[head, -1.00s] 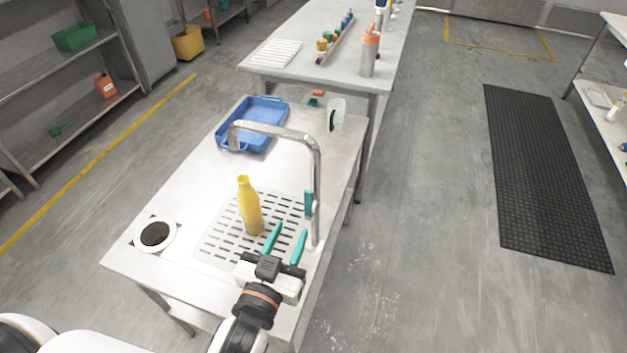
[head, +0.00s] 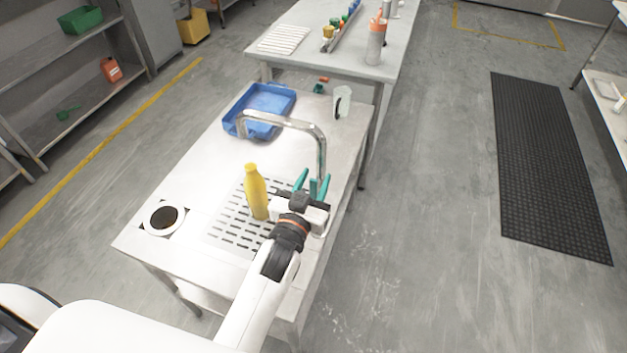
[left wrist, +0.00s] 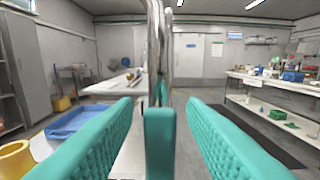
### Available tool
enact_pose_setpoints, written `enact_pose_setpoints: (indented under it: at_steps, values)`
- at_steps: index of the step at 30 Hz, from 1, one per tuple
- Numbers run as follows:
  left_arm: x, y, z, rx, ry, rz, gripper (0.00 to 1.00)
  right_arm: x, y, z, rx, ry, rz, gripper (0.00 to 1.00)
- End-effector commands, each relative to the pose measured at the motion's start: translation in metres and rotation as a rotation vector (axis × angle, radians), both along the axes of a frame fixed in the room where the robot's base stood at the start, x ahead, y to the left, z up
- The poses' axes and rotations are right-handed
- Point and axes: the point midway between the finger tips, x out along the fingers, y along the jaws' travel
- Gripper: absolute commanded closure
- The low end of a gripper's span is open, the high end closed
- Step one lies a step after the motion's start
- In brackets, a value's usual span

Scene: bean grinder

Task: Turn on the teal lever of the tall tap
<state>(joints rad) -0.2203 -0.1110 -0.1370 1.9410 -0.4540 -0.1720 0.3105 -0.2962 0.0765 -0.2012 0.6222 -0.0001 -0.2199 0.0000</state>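The tall chrome tap (head: 320,145) rises from the steel table, its spout reaching left. Its teal lever (left wrist: 160,143) hangs upright in the middle of the left wrist view, in front of the tap's post (left wrist: 153,50). My left gripper (head: 314,175) is open beside the post, with its teal fingers on either side of the lever. In the left wrist view gaps show between the lever and both fingers. In the head view the lever is mostly hidden among the fingers. My right gripper is not in view.
A yellow bottle (head: 256,192) stands on the slotted drain plate, just left of my gripper. A blue tray (head: 240,128) and a pale cup (head: 342,102) stand farther back. A round dark opening with a white rim (head: 149,226) is at the front left.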

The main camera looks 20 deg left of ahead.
Motion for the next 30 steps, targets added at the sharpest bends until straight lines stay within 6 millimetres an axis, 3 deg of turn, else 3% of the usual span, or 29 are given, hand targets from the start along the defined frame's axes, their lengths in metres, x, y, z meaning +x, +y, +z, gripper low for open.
enact_pose_setpoints:
  at_steps: [2, 9, 16, 24, 30]
  values:
    - [0.0, 0.0, 0.0, 0.0, 0.0, 0.0, 0.65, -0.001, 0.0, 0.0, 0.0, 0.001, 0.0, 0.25]
    - [0.0, 0.0, 0.0, 0.0, 0.0, 0.0, 1.0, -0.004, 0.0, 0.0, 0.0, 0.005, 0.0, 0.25]
    - [0.0, 0.001, 0.0, -0.017, 0.002, 0.0, 1.0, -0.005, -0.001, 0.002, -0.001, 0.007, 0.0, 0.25]
    - [0.0, 0.018, -0.001, -0.24, 0.01, 0.001, 1.0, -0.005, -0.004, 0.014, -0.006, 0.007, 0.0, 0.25]
    - [0.001, 0.021, -0.003, -0.279, 0.01, 0.001, 1.0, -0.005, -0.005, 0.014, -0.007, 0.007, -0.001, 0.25]
